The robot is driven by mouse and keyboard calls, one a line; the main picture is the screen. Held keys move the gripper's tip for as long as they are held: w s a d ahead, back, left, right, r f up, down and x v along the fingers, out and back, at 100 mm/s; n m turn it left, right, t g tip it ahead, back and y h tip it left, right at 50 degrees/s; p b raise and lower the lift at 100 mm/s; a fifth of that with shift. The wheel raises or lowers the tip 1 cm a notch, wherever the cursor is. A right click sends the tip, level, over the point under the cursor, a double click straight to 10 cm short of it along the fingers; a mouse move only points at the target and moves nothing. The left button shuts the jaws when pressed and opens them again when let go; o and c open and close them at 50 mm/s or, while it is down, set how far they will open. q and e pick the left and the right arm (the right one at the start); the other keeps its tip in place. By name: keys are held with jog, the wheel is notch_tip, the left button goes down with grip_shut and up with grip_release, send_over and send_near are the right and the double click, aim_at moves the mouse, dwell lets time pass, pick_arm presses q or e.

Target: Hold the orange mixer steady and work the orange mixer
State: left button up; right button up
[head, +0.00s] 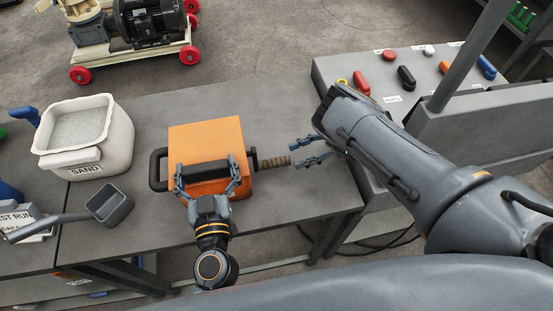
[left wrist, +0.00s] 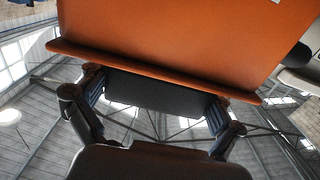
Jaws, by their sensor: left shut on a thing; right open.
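The orange mixer (head: 207,137) is a box standing on the grey table. It has a black handle on its left side and a black bar (head: 203,171) across its near side. A crank with a ribbed brown grip (head: 274,162) sticks out on its right. My left gripper (head: 207,180) is shut on the black bar; the left wrist view shows the bar (left wrist: 155,91) between the fingers under the orange body (left wrist: 170,35). My right gripper (head: 304,153) is open, its fingers to the right of the brown grip's end, with nothing visible between them.
A white tub labelled SAND (head: 89,139) and a grey scoop (head: 108,206) stand left of the mixer. A control panel (head: 340,71) with coloured switches is at the right, with a grey post (head: 470,55) beside it. The table (head: 262,103) behind the mixer is clear.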

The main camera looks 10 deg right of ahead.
pick_arm(q)
jog(key=shift+f, duration=0.3)
jog(key=shift+r+p, duration=0.35)
dwell(0.8)
jog(key=o, duration=1.5)
jog(key=shift+w+d, duration=0.1)
jog(key=s, duration=1.2)
jog(key=shift+s+p, duration=0.3)
jog(key=shift+s, duration=3.75)
